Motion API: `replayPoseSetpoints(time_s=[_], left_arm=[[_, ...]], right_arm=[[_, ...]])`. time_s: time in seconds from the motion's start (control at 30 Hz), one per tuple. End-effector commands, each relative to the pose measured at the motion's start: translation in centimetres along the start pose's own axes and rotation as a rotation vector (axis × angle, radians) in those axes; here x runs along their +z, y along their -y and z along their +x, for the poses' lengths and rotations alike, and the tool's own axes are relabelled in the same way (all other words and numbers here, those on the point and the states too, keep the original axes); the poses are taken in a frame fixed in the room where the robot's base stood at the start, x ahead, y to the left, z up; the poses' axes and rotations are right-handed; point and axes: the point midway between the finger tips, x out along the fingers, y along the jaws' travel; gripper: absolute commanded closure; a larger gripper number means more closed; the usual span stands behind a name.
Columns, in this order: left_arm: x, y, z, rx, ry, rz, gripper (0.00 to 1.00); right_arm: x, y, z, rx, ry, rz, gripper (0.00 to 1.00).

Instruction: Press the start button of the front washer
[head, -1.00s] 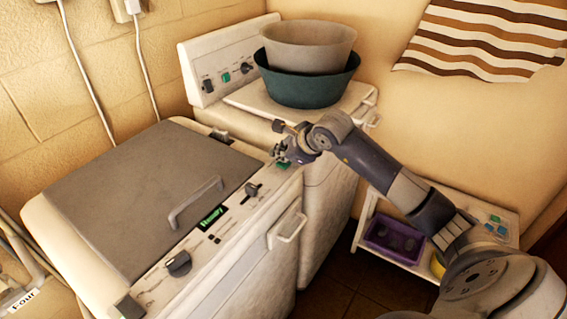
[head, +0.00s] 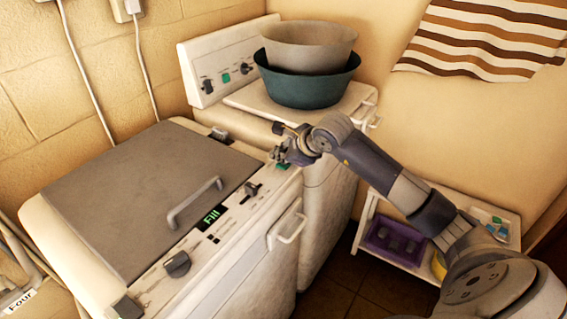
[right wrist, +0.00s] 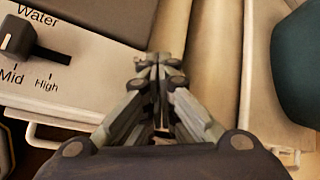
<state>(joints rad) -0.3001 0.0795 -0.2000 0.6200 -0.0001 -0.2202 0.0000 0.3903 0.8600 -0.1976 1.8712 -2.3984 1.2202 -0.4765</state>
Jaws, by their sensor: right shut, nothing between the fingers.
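The front washer (head: 150,190) is white with a grey lid and stands at the left in the head view. Its small display (head: 212,215) is lit and reads "Fill". A green button (head: 283,165) is at the far right end of its panel, partly hidden by my right gripper (head: 279,155). The gripper is shut and empty, at or just above that end; I cannot tell whether it touches. In the right wrist view the closed fingertips (right wrist: 160,62) point down near the panel's edge, and the button is hidden. My left gripper is not in view.
A water knob (right wrist: 18,38) sits left of the fingers in the wrist view. A second white machine (head: 325,195) stands behind, carrying a teal basin (head: 305,90) with a grey tub (head: 308,45). A low shelf (head: 370,240) with a purple tray (head: 395,252) is at right.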

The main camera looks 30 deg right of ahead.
Motion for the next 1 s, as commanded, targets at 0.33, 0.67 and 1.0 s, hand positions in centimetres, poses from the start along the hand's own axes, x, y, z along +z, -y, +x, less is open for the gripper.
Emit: replayPoseSetpoints(time_s=[0.33, 0.67, 1.0], left_arm=[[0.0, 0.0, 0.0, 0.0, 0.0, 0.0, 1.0], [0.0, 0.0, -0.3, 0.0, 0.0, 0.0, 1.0], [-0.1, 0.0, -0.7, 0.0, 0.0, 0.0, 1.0]], right_arm=[[-0.1, -0.1, 0.1, 0.002, -0.002, 0.0, 1.0], [0.2, 0.2, -0.3, 0.001, -0.003, 0.0, 1.0], [0.8, 0.9, -1.2, 0.002, -0.002, 0.0, 1.0]])
